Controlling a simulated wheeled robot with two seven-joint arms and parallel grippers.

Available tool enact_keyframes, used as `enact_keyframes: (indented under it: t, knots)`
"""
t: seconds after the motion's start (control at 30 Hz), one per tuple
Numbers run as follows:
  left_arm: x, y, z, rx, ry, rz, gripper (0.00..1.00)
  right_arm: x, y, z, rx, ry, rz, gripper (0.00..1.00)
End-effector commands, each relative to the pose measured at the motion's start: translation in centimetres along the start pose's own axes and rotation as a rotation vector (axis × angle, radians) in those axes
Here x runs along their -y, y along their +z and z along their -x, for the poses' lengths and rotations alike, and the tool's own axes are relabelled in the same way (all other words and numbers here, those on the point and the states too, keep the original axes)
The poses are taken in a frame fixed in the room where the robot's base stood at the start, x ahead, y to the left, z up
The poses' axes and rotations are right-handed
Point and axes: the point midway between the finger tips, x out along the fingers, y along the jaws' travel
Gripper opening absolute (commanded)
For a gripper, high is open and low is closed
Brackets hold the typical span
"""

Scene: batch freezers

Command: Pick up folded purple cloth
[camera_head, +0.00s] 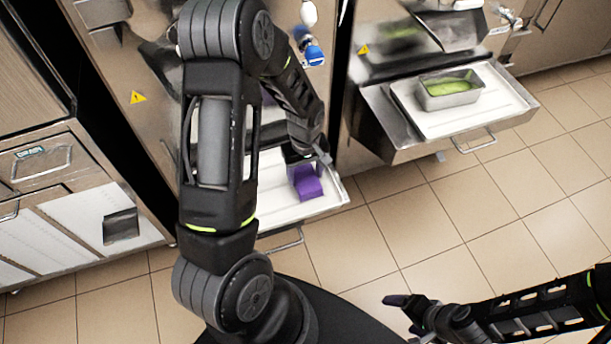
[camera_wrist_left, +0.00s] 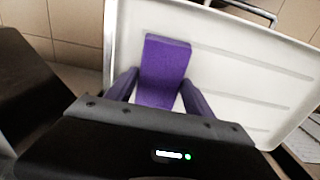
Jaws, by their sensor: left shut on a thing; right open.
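The folded purple cloth (camera_head: 308,188) is a small flat block on the white tray (camera_head: 270,211) of the nearer freezer. My left gripper (camera_head: 309,160) reaches down over the tray from above, and its body hides part of the cloth. In the left wrist view the cloth (camera_wrist_left: 163,72) lies between the two fingers of my left gripper (camera_wrist_left: 161,93), which are shut on it. Whether the cloth touches the tray or is just above it, I cannot tell. My right gripper (camera_head: 405,312) is open and empty over the floor at the lower right.
A second freezer at the right has a white tray (camera_head: 405,98) bearing a metal pan (camera_head: 449,101) with green content. A cabinet with drawers (camera_head: 42,165) stands at the left. A metal handle (camera_head: 285,240) sticks out below the near tray. The tiled floor (camera_head: 450,215) is clear.

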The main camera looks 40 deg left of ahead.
Motion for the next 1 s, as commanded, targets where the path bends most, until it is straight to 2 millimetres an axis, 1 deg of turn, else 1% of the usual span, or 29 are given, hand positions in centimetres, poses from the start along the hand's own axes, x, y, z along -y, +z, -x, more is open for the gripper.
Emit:
enact_keyframes:
  t: [0.17, 0.27, 0.5, 0.6, 0.73, 1.0]
  knots:
    - [-0.1, -0.1, 1.4, -0.002, 0.002, 0.0, 0.15, 0.0, 0.0, 0.0, 0.0, 0.0, 0.0, 0.83]
    - [-0.1, -0.1, 3.0, -0.003, 0.004, -0.001, 0.15, 0.0, 0.0, 0.0, 0.0, 0.0, 0.0, 0.83]
    - [-0.1, -0.1, 7.7, -0.004, 0.005, -0.001, 0.15, 0.0, 0.0, 0.1, 0.0, 0.0, 0.0, 0.83]
    - [-0.1, -0.1, 9.1, -0.002, 0.002, 0.0, 0.15, 0.0, 0.0, 0.1, 0.0, 0.0, 0.0, 0.83]
    - [0.0, 0.0, 9.9, 0.0, 0.001, 0.0, 0.15, 0.0, 0.0, 0.1, 0.0, 0.0, 0.0, 0.83]
    - [0.0, 0.0, 10.0, 0.0, 0.0, 0.0, 0.15, 0.0, 0.0, 0.1, 0.0, 0.0, 0.0, 0.83]
